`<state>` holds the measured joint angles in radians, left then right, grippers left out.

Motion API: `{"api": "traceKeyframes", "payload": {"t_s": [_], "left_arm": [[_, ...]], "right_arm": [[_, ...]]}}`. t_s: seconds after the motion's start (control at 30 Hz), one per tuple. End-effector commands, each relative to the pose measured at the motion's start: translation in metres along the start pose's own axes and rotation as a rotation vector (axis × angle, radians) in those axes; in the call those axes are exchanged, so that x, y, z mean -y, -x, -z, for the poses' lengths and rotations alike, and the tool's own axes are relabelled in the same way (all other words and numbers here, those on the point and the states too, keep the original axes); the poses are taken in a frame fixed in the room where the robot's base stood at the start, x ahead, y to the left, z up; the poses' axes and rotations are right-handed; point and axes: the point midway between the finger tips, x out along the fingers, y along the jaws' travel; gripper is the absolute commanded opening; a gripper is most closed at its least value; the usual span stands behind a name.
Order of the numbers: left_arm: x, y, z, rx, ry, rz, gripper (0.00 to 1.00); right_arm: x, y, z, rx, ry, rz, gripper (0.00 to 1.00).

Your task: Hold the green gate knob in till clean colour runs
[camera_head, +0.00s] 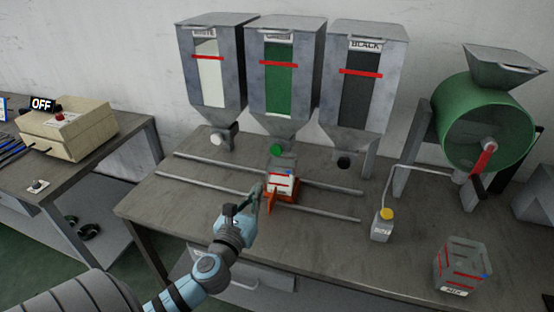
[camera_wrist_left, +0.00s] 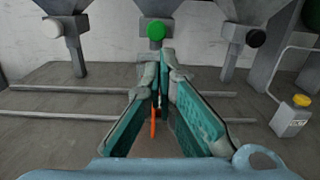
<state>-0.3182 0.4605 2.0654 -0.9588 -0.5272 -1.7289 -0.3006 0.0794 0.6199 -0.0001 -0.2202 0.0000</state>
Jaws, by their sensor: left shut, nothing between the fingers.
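The green gate knob (camera_head: 276,150) sits at the outlet of the green hopper (camera_head: 281,80), the middle of three. In the left wrist view the knob (camera_wrist_left: 156,30) shows just beyond and above my fingertips, with no clear sign of contact. My left gripper (camera_head: 262,188) is shut and empty, low in front of the knob. A small box with red lines (camera_head: 281,180) stands below the knob on an orange-red carriage (camera_head: 284,199), partly behind my gripper. Its contents cannot be made out. My right gripper is not in view.
The white knob (camera_head: 217,139) and black knob (camera_head: 343,161) flank the green one. Two rails (camera_head: 335,212) run along the bench. A bottle with a yellow cap (camera_head: 382,225), a clear box (camera_head: 459,265) and a green drum (camera_head: 483,120) stand to the right.

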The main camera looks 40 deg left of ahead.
Motion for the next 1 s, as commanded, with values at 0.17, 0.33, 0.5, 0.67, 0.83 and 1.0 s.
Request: {"api": "traceKeyframes", "payload": {"t_s": [0.17, 0.33, 0.5, 0.67, 0.83, 1.0], "left_arm": [[-0.004, 0.003, -0.010, -0.026, -0.056, -0.029, 0.00], [-0.007, 0.004, -0.011, -0.025, -0.057, -0.036, 0.00], [-0.007, -0.003, -0.011, -0.023, -0.057, -0.036, 0.00], [-0.007, -0.027, -0.011, -0.023, -0.055, -0.035, 0.00], [-0.008, -0.065, -0.010, -0.023, -0.054, -0.034, 0.00], [-0.009, -0.101, -0.009, -0.023, -0.053, -0.033, 0.00]], "right_arm": [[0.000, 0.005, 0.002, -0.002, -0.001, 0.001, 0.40], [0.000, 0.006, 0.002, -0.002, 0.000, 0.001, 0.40], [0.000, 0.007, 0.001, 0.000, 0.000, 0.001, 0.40], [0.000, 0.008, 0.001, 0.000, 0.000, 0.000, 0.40], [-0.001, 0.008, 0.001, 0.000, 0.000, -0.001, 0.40], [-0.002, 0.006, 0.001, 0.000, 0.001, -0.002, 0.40]]}}
